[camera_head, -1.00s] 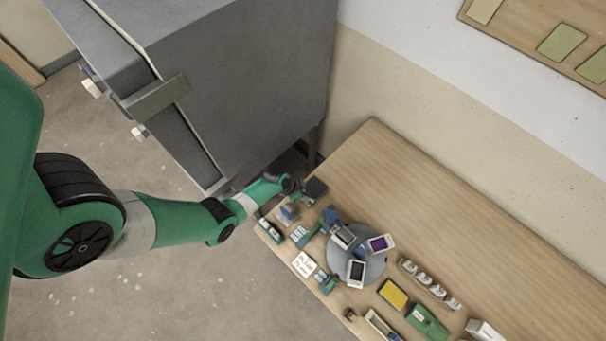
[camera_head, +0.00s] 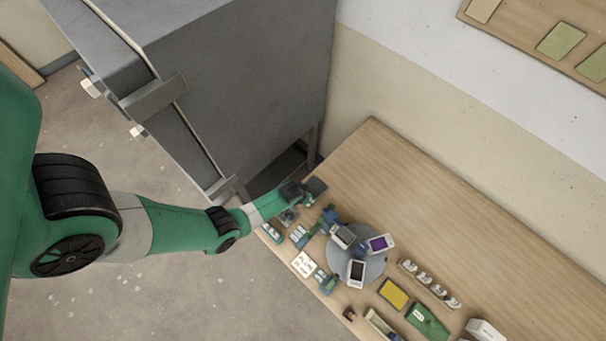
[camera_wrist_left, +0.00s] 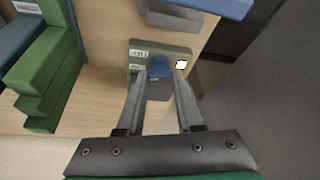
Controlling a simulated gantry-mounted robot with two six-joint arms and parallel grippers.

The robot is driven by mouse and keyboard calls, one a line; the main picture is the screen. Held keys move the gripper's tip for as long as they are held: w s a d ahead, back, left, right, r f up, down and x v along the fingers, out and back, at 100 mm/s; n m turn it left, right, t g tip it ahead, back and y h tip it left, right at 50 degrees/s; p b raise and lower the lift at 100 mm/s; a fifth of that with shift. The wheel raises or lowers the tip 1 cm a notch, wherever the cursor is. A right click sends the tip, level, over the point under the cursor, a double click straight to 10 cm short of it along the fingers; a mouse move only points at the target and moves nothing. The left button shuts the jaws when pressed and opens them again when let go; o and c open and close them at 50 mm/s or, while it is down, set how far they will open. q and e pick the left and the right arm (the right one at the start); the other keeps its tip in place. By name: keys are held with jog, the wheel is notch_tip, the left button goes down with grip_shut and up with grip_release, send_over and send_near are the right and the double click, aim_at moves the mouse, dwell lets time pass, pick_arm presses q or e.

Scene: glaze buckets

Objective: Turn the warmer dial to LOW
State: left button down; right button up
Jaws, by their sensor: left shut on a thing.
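The warmer's front panel (camera_wrist_left: 183,50) shows in the left wrist view as a small grey-green box face with a white label on its left and a bright white square on its right. A blue dial (camera_wrist_left: 160,66) sits at its middle. My left gripper (camera_wrist_left: 164,74) is shut on the dial, one finger on each side. The fingers hide part of the dial, and I cannot read its setting. In the head view my left gripper (camera_head: 308,200) is at the table's left end, beside a dark box (camera_head: 317,187). My right gripper is not in view.
A round grey stand (camera_head: 372,270) with several small devices stands right of the gripper on the wooden table (camera_head: 440,220). Green blocks (camera_wrist_left: 45,75) are left of the gripper in the wrist view. A large grey cabinet (camera_head: 250,80) stands behind the arm.

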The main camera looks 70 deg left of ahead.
pick_arm(q)
jog(key=shift+n+y+b, duration=0.3)
jog(key=shift+n, duration=0.6)
jog(key=shift+g, duration=0.3)
jog(key=c, duration=0.6)
grip_release()
jog(key=shift+o, duration=0.2)
jog(key=p+v, duration=1)
jog(key=v, duration=0.1)
jog(key=shift+r+p, duration=0.3)
jog(key=shift+p, duration=0.1)
